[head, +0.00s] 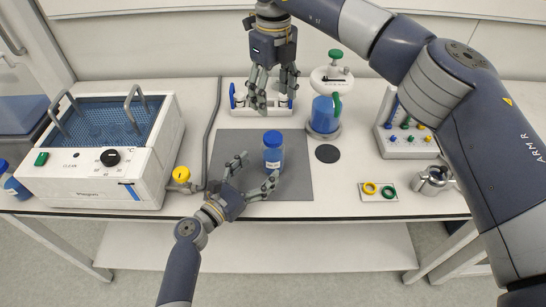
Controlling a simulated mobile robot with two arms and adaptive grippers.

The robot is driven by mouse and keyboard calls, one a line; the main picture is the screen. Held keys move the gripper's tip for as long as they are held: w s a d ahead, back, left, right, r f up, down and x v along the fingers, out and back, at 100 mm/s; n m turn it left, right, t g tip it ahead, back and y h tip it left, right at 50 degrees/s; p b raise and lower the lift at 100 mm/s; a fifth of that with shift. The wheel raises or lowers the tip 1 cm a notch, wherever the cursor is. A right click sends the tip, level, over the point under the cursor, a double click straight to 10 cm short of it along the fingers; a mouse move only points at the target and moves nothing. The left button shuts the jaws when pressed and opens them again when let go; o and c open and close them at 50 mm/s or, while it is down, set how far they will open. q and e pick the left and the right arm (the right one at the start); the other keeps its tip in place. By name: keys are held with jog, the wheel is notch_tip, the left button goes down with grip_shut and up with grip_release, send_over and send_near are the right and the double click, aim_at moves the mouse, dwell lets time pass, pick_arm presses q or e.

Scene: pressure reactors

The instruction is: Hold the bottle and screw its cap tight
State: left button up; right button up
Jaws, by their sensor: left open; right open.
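My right gripper (273,104) is above and behind the cap, pointing down, open and empty.
A water bath (75,181) with a blue grille stands at the left.

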pick_arm(q)
jog(key=shift+v, duration=2.35)
jog(key=shift+a, duration=0.1)
